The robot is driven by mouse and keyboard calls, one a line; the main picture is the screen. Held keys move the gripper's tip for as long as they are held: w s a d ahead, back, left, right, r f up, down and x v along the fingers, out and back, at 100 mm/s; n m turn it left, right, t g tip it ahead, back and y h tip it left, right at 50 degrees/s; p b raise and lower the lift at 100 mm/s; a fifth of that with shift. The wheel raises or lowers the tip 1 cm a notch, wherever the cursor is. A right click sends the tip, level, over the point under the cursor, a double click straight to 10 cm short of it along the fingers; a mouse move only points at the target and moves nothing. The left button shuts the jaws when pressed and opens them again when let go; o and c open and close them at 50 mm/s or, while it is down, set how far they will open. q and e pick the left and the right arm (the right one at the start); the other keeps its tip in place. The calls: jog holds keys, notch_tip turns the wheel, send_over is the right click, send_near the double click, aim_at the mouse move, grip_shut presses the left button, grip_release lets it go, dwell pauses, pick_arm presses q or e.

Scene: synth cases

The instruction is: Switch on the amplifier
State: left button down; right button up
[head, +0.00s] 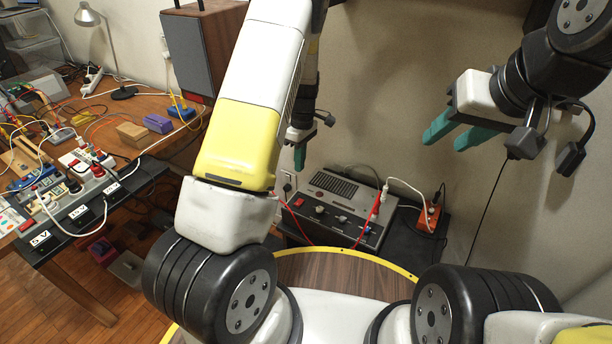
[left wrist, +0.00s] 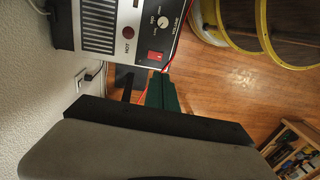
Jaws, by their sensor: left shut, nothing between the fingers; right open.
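The amplifier (head: 350,208) is a grey box with a dark vent grille on top and knobs on its front panel. It stands low against the wall in the head view. In the left wrist view its panel (left wrist: 138,62) shows a red rocker switch (left wrist: 155,57), a white knob (left wrist: 163,22) and a dark red round lamp. I cannot tell the switch's position. My left gripper (head: 299,164) is shut and empty, just above the amplifier's back left in the head view. Its green fingers (left wrist: 160,82) appear close below the switch in the left wrist view. My right gripper (head: 452,136) is open and empty, apart at the right.
Red cables and a white plug cable run at the amplifier. An orange power strip (head: 429,216) lies to its right. A tall speaker (head: 188,58) and a lamp (head: 105,40) stand on the cluttered wooden bench at the left. A wall socket (head: 287,184) is behind.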

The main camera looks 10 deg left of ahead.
aim_at(297, 204)
pick_arm(q)
jog(key=f, duration=0.4)
jog(key=s+f, duration=0.1)
jog(key=f, duration=0.9)
jog(key=shift+s+a, duration=0.25)
jog(key=shift+s, duration=0.1)
jog(key=shift+s+f, duration=0.15)
jog(key=shift+f, duration=0.05)
jog(key=shift+w+d+r, duration=0.1)
jog(key=shift+w+d, duration=0.05)
jog(key=shift+w, duration=0.3)
jog(key=shift+w+d+r, duration=0.1)
jog(key=shift+w+d, duration=0.05)
jog(key=shift+w, duration=0.3)
jog(key=shift+r, duration=0.1)
